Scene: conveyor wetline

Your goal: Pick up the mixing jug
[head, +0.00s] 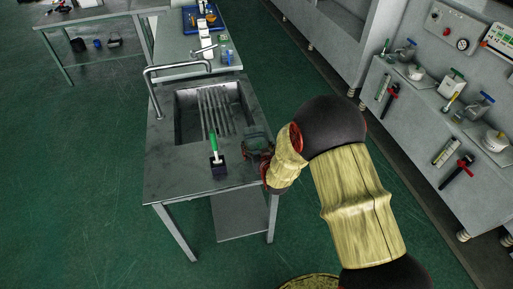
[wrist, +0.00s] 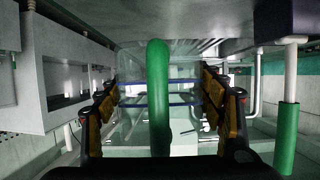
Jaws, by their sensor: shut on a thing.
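The mixing jug (wrist: 158,100) is clear, with blue bands and a thick green handle. It fills the middle of the wrist view, handle toward the camera. My gripper (wrist: 160,108) has one finger on each side of the jug and is shut on it. In the head view my gripper (head: 264,158) is at the right edge of the sink table, partly hidden behind my own arm. The dark, see-through shape of the jug (head: 257,142) shows just beyond it. I cannot tell whether the jug's base touches the table.
The sink basin (head: 187,122) and tap (head: 178,68) lie beyond. A wall panel with valves (head: 440,110) is at right. Green floor is open at left.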

